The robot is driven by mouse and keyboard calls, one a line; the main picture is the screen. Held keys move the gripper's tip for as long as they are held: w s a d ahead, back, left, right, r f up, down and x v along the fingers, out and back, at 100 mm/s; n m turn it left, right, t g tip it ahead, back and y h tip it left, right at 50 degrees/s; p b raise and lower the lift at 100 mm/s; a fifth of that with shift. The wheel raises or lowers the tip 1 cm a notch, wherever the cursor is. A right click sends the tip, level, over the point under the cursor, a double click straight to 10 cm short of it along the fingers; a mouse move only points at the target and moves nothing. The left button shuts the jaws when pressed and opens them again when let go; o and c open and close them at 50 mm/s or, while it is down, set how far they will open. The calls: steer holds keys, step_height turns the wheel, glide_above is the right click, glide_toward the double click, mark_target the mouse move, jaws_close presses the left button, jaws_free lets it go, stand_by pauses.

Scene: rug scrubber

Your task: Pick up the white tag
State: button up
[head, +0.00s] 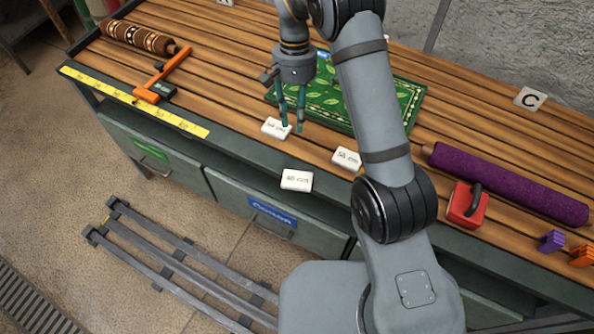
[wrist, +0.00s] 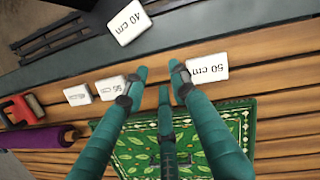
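Several white tags with black lettering are in view. In the head view, one (head: 276,128) lies on the slatted bench just left of my gripper (head: 293,125), one (head: 346,158) lies to its right, and a "40 cm" tag (head: 296,181) is at the bench's front edge. In the wrist view, a "50 cm" tag (wrist: 207,69) is beside the right fingertip, and the "40 cm" tag (wrist: 127,22) is farther off. Two more tags, (wrist: 112,87) and (wrist: 77,94), are at left. My gripper (wrist: 158,70) points down, its fingers apart with nothing between them.
A green leaf-patterned rug (head: 395,98) lies under and behind my gripper. A purple roll (head: 510,185) and a red block with a black handle (head: 466,205) are at right. A yellow ruler (head: 135,102), orange tool (head: 170,75) and brown roll (head: 140,37) are at left.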

steer(key=shift+o, duration=1.2)
steer(key=o, duration=0.7)
steer(key=shift+o, duration=0.7)
steer(key=shift+f, duration=0.1)
